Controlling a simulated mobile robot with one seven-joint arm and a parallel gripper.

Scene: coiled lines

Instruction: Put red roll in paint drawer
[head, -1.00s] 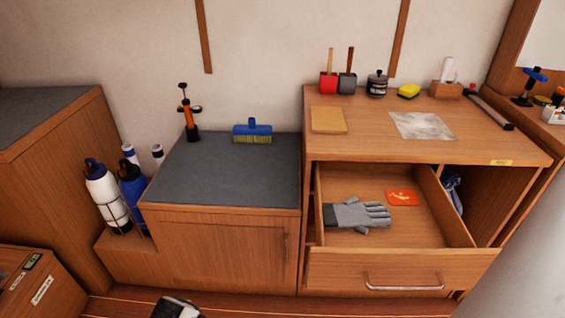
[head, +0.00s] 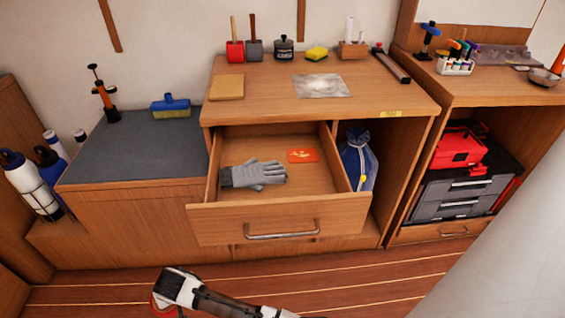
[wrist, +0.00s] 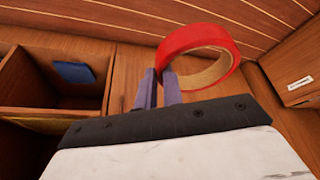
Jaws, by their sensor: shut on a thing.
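The red roll (wrist: 205,38) is a ring of red tape with a tan core. In the wrist view my gripper (wrist: 161,76) is shut on its near left edge, one finger on each side of the band. In the head view a sliver of the red roll (head: 157,304) shows beside my white and black wrist, low in front of the cabinet; the fingers are hidden there. The open drawer (head: 270,222) is pulled out above and behind my gripper.
The cabinet top (head: 265,95) above the drawer holds a tan pad, a grey sheet, a yellow sponge (head: 317,54) and a dark jar. A blue bag (head: 357,162) sits in the open compartment right of the drawer.

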